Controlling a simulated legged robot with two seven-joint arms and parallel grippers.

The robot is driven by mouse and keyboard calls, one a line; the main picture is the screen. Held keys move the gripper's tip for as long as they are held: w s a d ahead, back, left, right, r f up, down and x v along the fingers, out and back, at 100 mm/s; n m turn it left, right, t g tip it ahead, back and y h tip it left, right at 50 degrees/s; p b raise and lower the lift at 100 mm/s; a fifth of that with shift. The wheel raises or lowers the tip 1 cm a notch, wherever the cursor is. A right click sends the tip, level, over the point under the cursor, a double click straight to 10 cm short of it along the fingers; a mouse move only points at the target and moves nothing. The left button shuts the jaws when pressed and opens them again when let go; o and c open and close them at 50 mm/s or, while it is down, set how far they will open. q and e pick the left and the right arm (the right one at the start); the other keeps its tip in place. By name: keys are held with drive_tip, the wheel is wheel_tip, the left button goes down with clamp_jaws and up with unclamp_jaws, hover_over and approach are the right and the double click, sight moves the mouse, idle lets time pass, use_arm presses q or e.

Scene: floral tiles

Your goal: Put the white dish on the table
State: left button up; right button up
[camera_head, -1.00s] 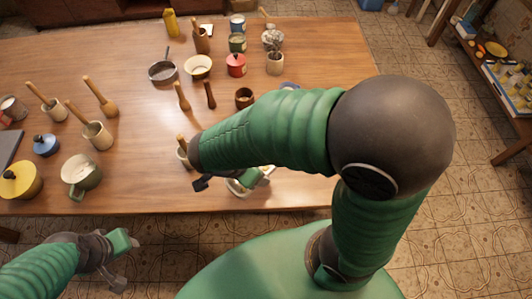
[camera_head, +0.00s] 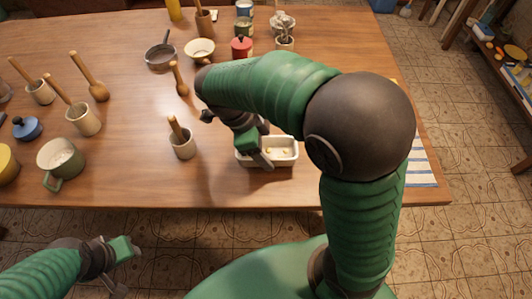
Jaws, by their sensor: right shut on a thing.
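The white dish (camera_head: 287,152) is a small rectangular dish with a few small yellowish bits inside. It is at the front right part of the wooden table (camera_head: 225,180). My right gripper (camera_head: 262,152) is shut on its left part and hides some of its rim. I cannot tell whether the dish's base touches the table top. My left gripper (camera_head: 124,266) is open and empty, in front of the table's near edge and low at the left.
A mortar with a wooden pestle (camera_head: 183,145) stands just left of the dish. A green mug (camera_head: 61,162) and more mortars are farther left. Pans, a bowl (camera_head: 199,49) and a red pot (camera_head: 241,47) stand behind. A striped cloth (camera_head: 424,170) lies at the right edge.

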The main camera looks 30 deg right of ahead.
sight(266, 153)
drive_tip(key=shift+w+d+f, duration=0.1)
drive_tip(key=shift+w+d, duration=0.4)
drive_tip(key=shift+w, duration=0.05)
wheel_tip(266, 153, down, 4)
drive_tip(key=shift+s+r+b, duration=0.1)
drive_tip(key=shift+r+b, duration=0.1)
drive_tip(key=shift+b, duration=0.6)
drive_tip(key=shift+a+r, duration=0.1)
drive_tip(key=shift+a, duration=0.1)
drive_tip(key=o, duration=1.7)
drive_tip(key=shift+c, duration=0.2)
drive_tip(key=p+v, duration=0.4)
drive_tip(key=v, duration=0.7)
drive_tip(key=shift+a+r, duration=0.15)
drive_tip(key=shift+r, duration=0.3)
